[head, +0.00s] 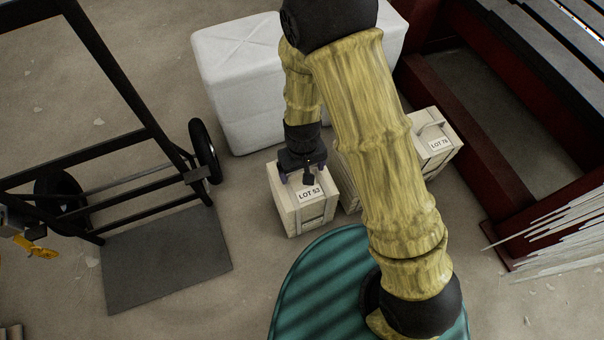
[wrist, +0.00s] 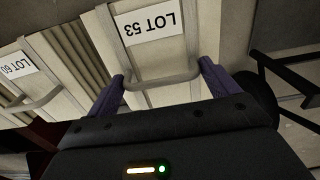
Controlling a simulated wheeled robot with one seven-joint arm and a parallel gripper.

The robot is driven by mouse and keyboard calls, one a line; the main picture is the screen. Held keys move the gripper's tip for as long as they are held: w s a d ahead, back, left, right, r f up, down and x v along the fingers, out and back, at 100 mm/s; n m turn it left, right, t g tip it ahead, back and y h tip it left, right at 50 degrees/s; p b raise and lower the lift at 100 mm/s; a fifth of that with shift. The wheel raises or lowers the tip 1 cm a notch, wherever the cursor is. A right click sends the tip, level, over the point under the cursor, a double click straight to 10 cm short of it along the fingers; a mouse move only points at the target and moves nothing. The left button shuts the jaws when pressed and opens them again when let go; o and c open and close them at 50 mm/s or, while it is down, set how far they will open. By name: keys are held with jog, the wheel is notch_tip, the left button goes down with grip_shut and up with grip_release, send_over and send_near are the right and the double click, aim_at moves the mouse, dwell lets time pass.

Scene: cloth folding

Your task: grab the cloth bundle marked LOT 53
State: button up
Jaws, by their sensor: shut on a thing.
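The thing marked LOT 53 is a pale, boxy wooden crate (head: 289,217), not a visible cloth bundle. It stands upright on the floor, with a white label on its top. In the wrist view the LOT 53 crate (wrist: 165,58) shows its label upside down and a grey bar handle (wrist: 165,82) below it. My gripper (head: 302,178) is over the crate's top. In the wrist view my gripper's purple fingers (wrist: 163,76) are at the two ends of the handle, and it is shut on it. I cannot tell whether the crate is off the floor.
A crate marked LOT 60 (wrist: 18,75) stands beside it. Another labelled crate (head: 437,150) is at right, past my arm. A white block (head: 245,85) stands behind. A hand truck (head: 165,262) is at left, a dark red frame (head: 455,110) and pale rods (head: 565,235) at right.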

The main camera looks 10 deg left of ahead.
notch_tip(320, 180, up, 10)
jog(key=p, duration=0.6)
jog(key=shift+f, duration=0.15)
dwell(0.4)
